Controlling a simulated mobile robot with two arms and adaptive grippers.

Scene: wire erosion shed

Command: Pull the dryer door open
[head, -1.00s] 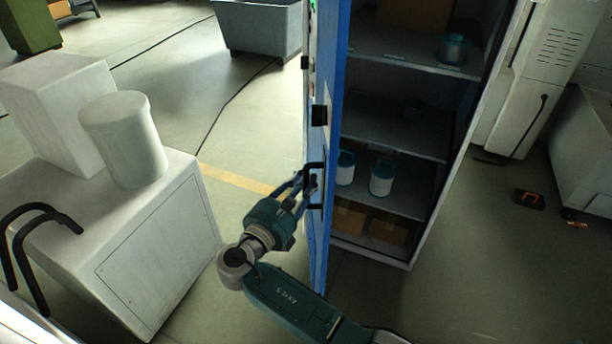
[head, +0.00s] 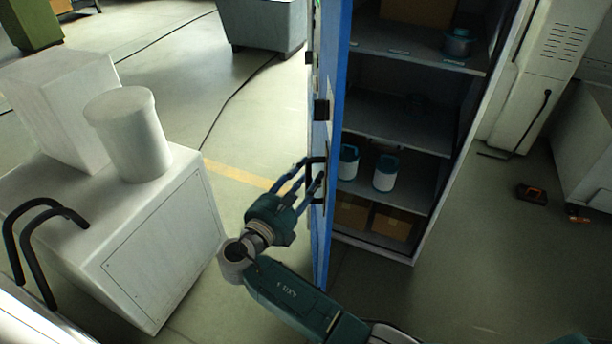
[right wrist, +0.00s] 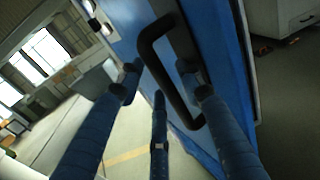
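The blue dryer door (head: 338,120) stands wide open, nearly edge-on in the head view, left of the cabinet opening. Its black bar handle (right wrist: 163,80) crosses the middle of the right wrist view. My right gripper (head: 311,172) is at the handle on the door's outer face. Its fingers are spread apart, on both sides of the bar, and do not look closed on it. The gripper also shows in the right wrist view (right wrist: 160,82). My left gripper is not in view.
The cabinet's shelves (head: 400,122) hold white-and-teal containers (head: 385,172) and cardboard boxes (head: 392,224). A white machine block with a cylinder (head: 130,135) stands at left. A grey bin (head: 262,25) is behind. Floor between block and door is clear.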

